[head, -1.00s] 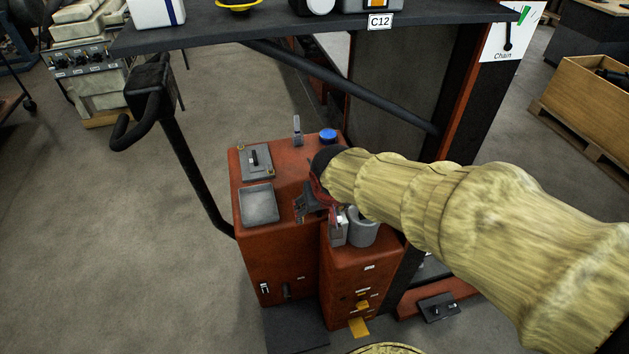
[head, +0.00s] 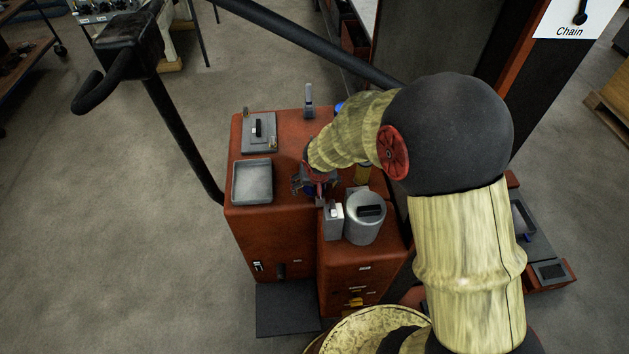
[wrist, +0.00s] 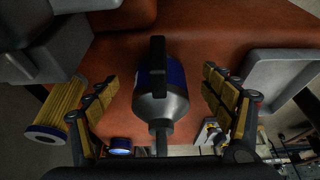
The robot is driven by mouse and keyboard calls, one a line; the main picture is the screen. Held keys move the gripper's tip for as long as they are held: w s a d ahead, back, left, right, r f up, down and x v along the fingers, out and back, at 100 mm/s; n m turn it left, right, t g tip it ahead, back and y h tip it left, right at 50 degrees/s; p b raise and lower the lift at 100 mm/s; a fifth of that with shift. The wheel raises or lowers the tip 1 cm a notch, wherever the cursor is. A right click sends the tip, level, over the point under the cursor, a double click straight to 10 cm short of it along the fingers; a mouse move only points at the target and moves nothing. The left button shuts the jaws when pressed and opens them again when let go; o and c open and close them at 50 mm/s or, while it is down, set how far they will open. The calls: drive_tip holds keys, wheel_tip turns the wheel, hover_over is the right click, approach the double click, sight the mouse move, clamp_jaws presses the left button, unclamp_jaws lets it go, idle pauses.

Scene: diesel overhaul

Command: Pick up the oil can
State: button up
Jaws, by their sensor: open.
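The oil can (wrist: 162,98) stands on the red-brown cabinet top. In the wrist view it has a grey metal cone, a blue band and a dark handle, and it sits between the spread fingers of my gripper (wrist: 168,105). Neither finger pad touches it; a gap shows on each side.
A yellow pleated filter (wrist: 55,112) is left of my gripper in the wrist view. A dark diagonal bar (head: 300,38) runs behind.

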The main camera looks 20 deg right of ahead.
drive_tip(key=b+x, duration=0.1)
drive_tip(key=x, duration=0.2)
drive_tip(key=shift+f, duration=0.15)
drive_tip(key=shift+s, duration=0.1)
drive_tip(key=c, duration=0.4)
drive_tip(key=c, duration=1.4)
drive_tip(key=shift+c, duration=0.2)
